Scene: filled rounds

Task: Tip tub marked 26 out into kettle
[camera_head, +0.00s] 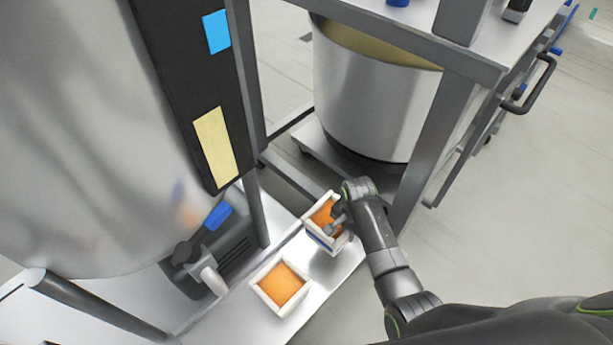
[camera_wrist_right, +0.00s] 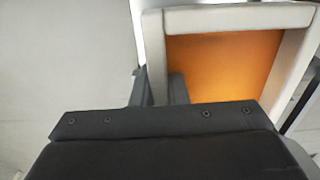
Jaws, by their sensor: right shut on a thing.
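A white square tub (camera_head: 311,233) with orange contents is in my right gripper (camera_head: 338,224), at the right end of the pale shelf. The gripper is shut on its wall. In the right wrist view the tub's white rim (camera_wrist_right: 240,17) and orange fill show, with a dark finger (camera_wrist_right: 168,90) at its near left corner. The tub looks about level; I cannot tell whether it touches the shelf. A second white tub (camera_head: 263,296) with orange contents stands nearby. No number is readable on either. A big steel vessel (camera_head: 80,130) fills the left; I cannot tell whether it is the kettle. My left gripper is out of view.
A round steel pot (camera_head: 365,100) with beige contents stands under a grey frame table (camera_head: 480,65), whose leg (camera_head: 432,140) is close to my right arm. A dark motor unit (camera_head: 225,250) and a black post (camera_head: 170,70) stand left of the tubs. Floor at right is clear.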

